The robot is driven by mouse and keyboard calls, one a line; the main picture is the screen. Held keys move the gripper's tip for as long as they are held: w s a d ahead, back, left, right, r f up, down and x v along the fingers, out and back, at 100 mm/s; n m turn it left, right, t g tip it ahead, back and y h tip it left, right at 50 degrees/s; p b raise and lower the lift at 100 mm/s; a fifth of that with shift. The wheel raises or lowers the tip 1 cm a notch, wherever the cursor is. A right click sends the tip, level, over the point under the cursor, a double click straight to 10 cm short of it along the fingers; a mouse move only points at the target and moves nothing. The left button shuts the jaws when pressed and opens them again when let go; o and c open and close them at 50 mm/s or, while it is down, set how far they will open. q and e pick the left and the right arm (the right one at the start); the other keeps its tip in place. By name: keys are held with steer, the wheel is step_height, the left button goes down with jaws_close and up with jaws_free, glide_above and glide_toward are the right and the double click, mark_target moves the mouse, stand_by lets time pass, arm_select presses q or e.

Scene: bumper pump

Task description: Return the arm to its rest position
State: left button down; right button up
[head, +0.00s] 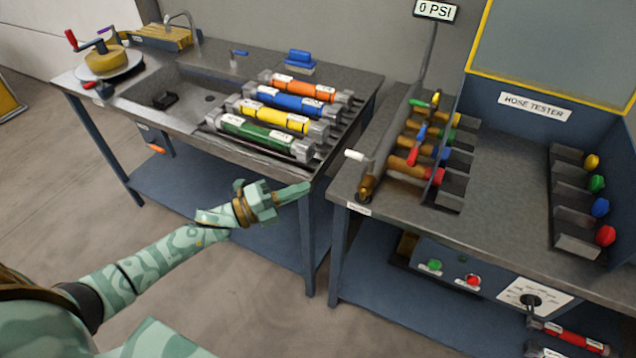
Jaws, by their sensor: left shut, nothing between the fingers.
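My left arm comes in from the lower left, with pale green patterned links. Its gripper (306,187) is shut and empty. In the picture it shows in front of the left bench's front edge, below the green roller-shaped piece; I cannot tell the exact gap to the bench. My right gripper is not in view.
The left bench (350,82) holds a sink (190,88) and green (258,136), yellow (272,117), blue (290,102) and orange (303,88) cylinders. The hose tester bench (480,195) stands right, with coloured valves and a white-tipped lever (356,155). Open floor (60,175) lies left.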

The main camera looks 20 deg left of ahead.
arm_select(q)
steer(key=shift+v, duration=1.05)
steer(key=shift+w+a, duration=0.1)
steer(key=s+a+f+n+g+y, duration=0.1)
steer(key=a+f+n+y, duration=0.4)
steer(key=f+n, duration=0.3)
steer(key=a+f+n+y, duration=0.5)
steer(key=f+n+y, duration=0.1)
steer(key=f, duration=0.4)
steer(key=s+a+f+n+g+y, duration=0.2)
steer(key=s+f+n+g, duration=0.25)
steer(key=s+f, duration=0.55)
steer(key=s+d+f+n+g+y, duration=0.1)
steer(key=s+d+f+n+g, duration=0.15)
steer(key=s+f, duration=0.5)
steer(key=s+d+f+n+g+y, duration=0.1)
steer(key=s+f+n+g, duration=0.3)
steer(key=s, duration=0.7)
steer(key=s+d+f+g, duration=0.1)
steer(key=s+d+f, duration=0.1)
steer(key=s+d, duration=0.3)
steer(key=s+d+f+g+h, duration=0.1)
steer(key=s+d, duration=0.3)
steer(key=s, duration=0.8)
steer(key=shift+s+d+f+h, duration=0.2)
steer(key=shift+d+f+h, duration=0.15)
steer(key=shift+f, duration=0.2)
